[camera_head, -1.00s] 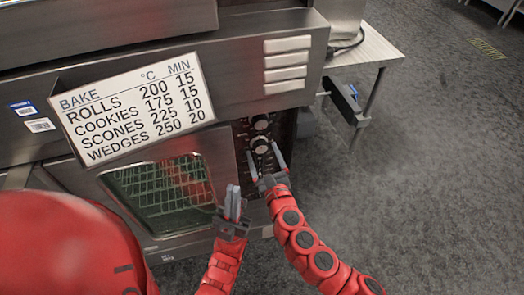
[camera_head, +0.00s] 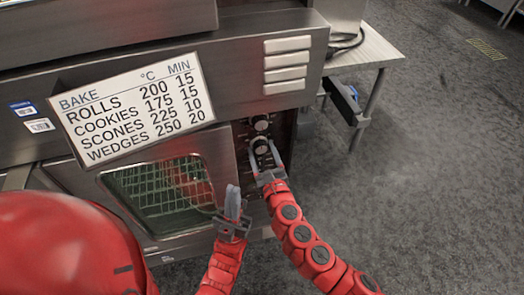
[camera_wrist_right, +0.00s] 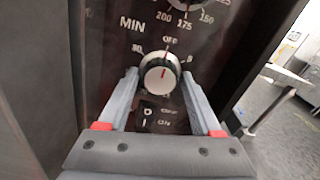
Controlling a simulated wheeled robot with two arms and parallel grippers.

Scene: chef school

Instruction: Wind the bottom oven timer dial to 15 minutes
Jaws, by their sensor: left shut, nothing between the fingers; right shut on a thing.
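The timer dial (camera_wrist_right: 162,75) is a round pale knob with a red pointer line, labelled MIN, on the dark control panel. Its pointer is near the OFF mark at the top. It also shows in the head view (camera_head: 261,146) as the lower of two knobs. My right gripper (camera_wrist_right: 159,80) has one finger on each side of this dial and is shut on it. In the head view, the right gripper (camera_head: 264,152) reaches up from below. My left gripper (camera_head: 232,200) is shut and empty in front of the oven door, left of the panel.
A temperature dial (camera_wrist_right: 186,3) sits just above the timer dial. Switches (camera_wrist_right: 155,114) marked OFF and ON lie below it. A bake chart (camera_head: 132,107) lists rolls and cookies at 15 minutes. A side table (camera_head: 365,50) stands right of the oven, with open floor beyond.

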